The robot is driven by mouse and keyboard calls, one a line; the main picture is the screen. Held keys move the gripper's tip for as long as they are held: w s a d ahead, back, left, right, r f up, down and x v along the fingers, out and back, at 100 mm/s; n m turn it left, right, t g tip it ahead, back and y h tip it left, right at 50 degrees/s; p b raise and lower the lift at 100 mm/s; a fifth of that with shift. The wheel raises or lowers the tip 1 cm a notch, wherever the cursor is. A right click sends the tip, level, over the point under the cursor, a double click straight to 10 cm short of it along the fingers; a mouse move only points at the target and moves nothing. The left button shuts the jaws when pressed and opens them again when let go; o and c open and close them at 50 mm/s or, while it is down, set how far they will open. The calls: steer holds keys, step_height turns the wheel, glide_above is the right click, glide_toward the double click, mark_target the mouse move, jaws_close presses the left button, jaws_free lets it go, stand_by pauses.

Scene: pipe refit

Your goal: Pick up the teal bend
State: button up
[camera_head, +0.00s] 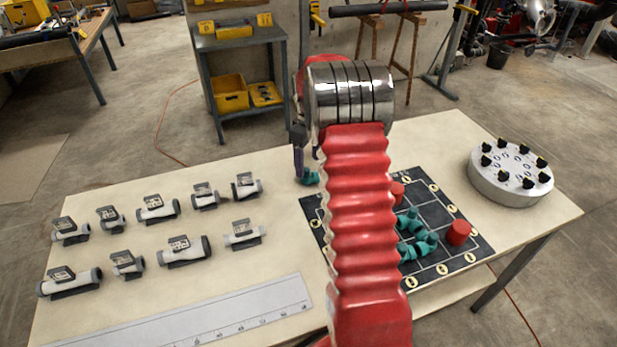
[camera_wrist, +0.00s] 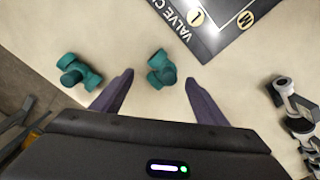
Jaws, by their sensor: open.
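Two teal fittings lie on the pale tabletop in the wrist view. The compact one with an elbow shape, which looks like the teal bend (camera_wrist: 161,69), lies ahead between my fingertips. The other teal fitting (camera_wrist: 78,72) lies to the left, outside the fingers, and looks like a tee. My gripper (camera_wrist: 160,78) is open, with its two purple fingers apart and nothing held. In the head view my gripper (camera_head: 299,160) hangs at the board's far left corner, with a teal piece (camera_head: 310,177) just beside it. My arm hides much of this area.
A black board (camera_head: 450,262) bears several teal fittings (camera_head: 418,243) and red cylinders (camera_head: 459,232). A round grey unit with black knobs (camera_head: 500,190) stands at right. Several labelled grey pipe pieces (camera_head: 158,209) stand at left, behind a pale ruler strip (camera_head: 200,322).

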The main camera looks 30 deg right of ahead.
mark_target(308, 171)
steer(key=shift+s+a+f, duration=0.1)
steer(key=shift+f, duration=1)
steer(key=shift+a+f, duration=0.1)
steer(key=shift+f, duration=1)
steer(key=c, duration=1.1)
